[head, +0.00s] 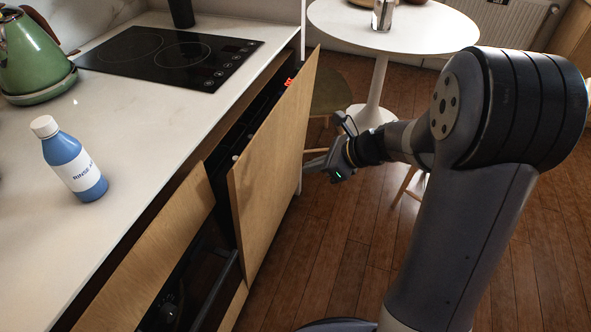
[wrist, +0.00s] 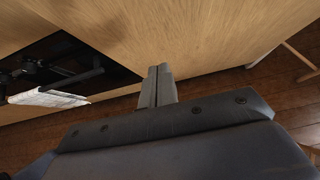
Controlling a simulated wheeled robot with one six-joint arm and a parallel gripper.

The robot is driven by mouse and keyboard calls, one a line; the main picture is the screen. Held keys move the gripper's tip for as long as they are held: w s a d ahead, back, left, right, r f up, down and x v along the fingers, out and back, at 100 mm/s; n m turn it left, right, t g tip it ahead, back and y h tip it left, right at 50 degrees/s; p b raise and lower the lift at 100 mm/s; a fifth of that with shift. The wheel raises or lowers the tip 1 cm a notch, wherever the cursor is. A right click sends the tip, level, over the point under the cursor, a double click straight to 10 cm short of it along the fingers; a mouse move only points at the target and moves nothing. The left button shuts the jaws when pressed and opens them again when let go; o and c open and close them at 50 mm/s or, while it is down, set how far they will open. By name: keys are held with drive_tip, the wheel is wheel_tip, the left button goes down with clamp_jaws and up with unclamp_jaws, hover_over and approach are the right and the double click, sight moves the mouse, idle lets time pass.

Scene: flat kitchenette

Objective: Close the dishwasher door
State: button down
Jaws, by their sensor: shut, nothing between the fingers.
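The dishwasher door (head: 275,160) is a wooden panel in the head view, standing partly open. Its top edge leans out from the counter, and a dark gap shows behind it with a small red mark near the far end. My gripper (head: 315,164) is at the outer face of the door, with its fingers pointing at the wood. In the wrist view the fingers (wrist: 157,86) are together and empty, close to the wooden panel (wrist: 200,35). I cannot tell whether they touch it.
A white countertop (head: 150,110) holds a blue bottle (head: 73,160), a green kettle (head: 35,50) and a black hob (head: 170,56). A dark oven with a bar handle (head: 222,285) is nearer. A round white table (head: 395,25) stands beyond; wooden floor (head: 340,270) is open at right.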

sight(263, 173)
drive_tip(key=shift+w+a+r+b+x, duration=0.1)
drive_tip(key=shift+a+r+b+x, duration=0.2)
drive_tip(key=shift+x, duration=1.65)
drive_tip(key=shift+w+a+r+b+x, duration=0.1)
drive_tip(key=shift+a+r+b+x, duration=0.25)
drive_tip(key=shift+x, duration=1.55)
drive_tip(key=shift+w+a+r+b+x, duration=0.15)
drive_tip(key=shift+r+b+x, duration=0.25)
drive_tip(key=shift+x, duration=1.55)
